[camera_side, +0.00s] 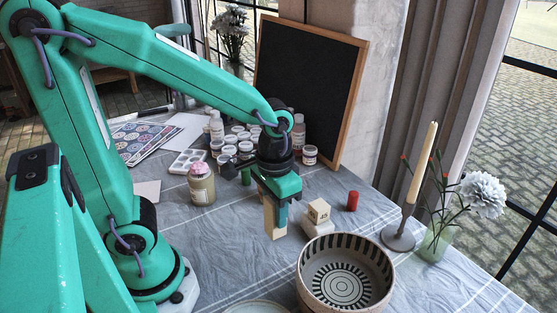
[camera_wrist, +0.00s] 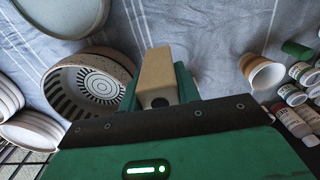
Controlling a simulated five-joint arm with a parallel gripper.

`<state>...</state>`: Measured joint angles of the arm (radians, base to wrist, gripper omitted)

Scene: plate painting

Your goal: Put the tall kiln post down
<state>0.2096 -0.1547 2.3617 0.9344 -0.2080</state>
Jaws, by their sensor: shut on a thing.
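The tall kiln post (camera_side: 273,222) is a beige, squared block held upright in my gripper (camera_side: 281,203). In the wrist view, the post (camera_wrist: 157,72) stands out between the two green fingers of my gripper (camera_wrist: 158,90), with a dark hole in its near end. My gripper is shut on it from both sides. In the side view, the post's lower end hangs low over the grey cloth (camera_side: 230,250). I cannot tell whether it touches the cloth.
A striped bowl (camera_side: 346,275) stands in front, right of the post. A red cylinder (camera_side: 352,201) and candle holder (camera_side: 398,237) stand farther right.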

